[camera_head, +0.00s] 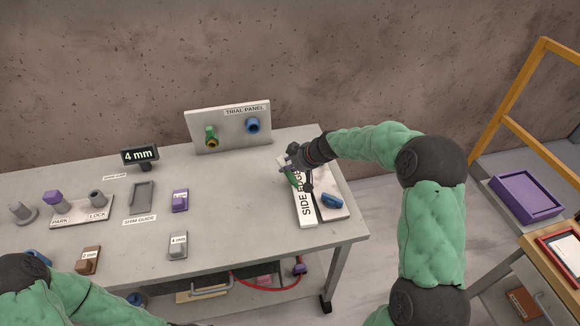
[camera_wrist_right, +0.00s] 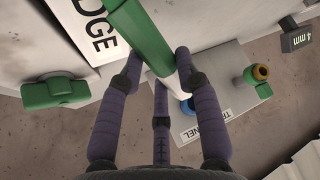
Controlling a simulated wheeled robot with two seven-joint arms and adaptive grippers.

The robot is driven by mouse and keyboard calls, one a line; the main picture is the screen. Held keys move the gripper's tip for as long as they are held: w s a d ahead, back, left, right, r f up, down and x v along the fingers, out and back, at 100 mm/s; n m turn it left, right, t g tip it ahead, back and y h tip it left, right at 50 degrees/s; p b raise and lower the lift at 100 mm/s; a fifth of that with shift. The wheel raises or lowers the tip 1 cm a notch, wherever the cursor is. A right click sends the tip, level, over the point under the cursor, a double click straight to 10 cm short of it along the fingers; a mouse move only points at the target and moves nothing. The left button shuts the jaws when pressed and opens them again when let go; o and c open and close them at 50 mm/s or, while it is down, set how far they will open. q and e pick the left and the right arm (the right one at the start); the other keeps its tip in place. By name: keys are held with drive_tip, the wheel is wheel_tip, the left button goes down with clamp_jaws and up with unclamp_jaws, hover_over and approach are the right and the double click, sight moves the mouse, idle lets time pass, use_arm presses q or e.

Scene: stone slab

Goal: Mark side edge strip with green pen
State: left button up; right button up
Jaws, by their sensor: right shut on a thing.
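My right gripper (camera_head: 293,170) is over the far end of the white side edge strip (camera_head: 305,208), which is lettered SIDE EDGE. In the right wrist view its purple fingers (camera_wrist_right: 159,62) are closed around a green pen (camera_wrist_right: 138,32). A white end of the pen points down and right in that view. Part of the strip, with the letters DGE (camera_wrist_right: 98,35), lies beside the pen there. I cannot tell whether the pen touches the strip. My left arm shows at the lower left of the head view, but its gripper does not.
A blue item (camera_head: 331,201) lies on a pale board right of the strip. The trial panel (camera_head: 228,112) stands behind, holding green and blue round parts. Shim guide (camera_head: 141,197), 4 mm display (camera_head: 140,155) and several blocks occupy the left.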

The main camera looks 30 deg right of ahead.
drive_tip(key=shift+w, duration=0.15)
drive_tip(key=shift+r, duration=0.5)
drive_tip(key=shift+r+p, duration=1.95)
drive_tip(key=shift+r, duration=1.1)
